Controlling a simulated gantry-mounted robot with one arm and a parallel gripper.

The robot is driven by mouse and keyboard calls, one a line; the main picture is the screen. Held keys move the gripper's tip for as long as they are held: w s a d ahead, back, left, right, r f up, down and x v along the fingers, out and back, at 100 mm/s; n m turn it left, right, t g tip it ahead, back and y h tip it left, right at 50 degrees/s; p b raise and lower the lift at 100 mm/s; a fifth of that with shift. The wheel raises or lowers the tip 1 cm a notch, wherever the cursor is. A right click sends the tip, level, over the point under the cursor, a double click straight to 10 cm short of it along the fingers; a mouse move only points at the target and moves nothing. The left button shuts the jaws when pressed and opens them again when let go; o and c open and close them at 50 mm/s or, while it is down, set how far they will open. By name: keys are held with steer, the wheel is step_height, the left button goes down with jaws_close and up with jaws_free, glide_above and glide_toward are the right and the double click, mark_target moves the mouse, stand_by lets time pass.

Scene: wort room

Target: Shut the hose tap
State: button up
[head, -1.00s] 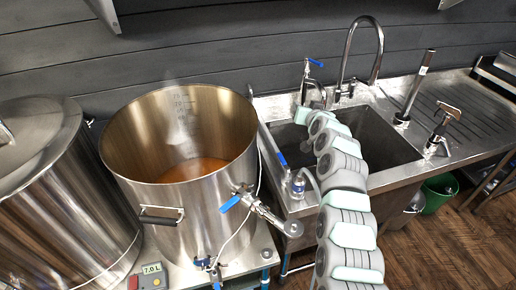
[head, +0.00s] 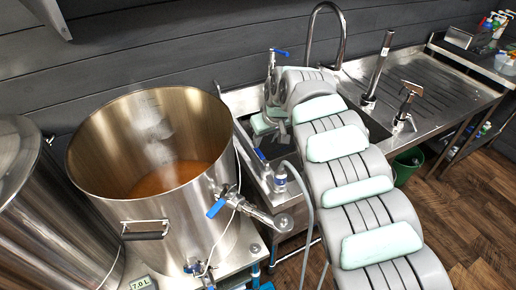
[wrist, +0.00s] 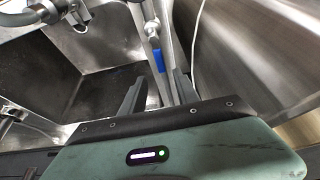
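The hose tap (head: 280,180) stands at the left front rim of the sink, with a grey hose on it. Its blue lever (head: 260,155) points up and left. My gripper (head: 266,128) is low over the left part of the sink, close to the lever; its fingertips are hard to see there. In the wrist view, the two dark fingers of my gripper (wrist: 160,78) are apart. A blue lever (wrist: 158,60) on a metal fitting shows between and beyond them. I cannot tell whether a finger touches it.
A large open steel kettle (head: 190,225) with amber liquid and its own blue-handled valve (head: 217,207) stands left of the sink. Another blue-levered tap (head: 272,62) and a tall curved faucet (head: 312,25) rise behind the sink. The drainboard (head: 430,80) is mostly clear.

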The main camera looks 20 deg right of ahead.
mark_target(258, 152)
steer(key=x, duration=0.6)
steer(key=shift+a+r, duration=0.1)
steer(key=shift+a, duration=0.1)
steer(key=shift+w+d+f+b, duration=0.1)
steer(key=shift+w+f+b, duration=0.25)
steer(key=shift+f, duration=0.3)
steer(key=shift+c, duration=0.3)
jaws_close()
stand_by(0.4)
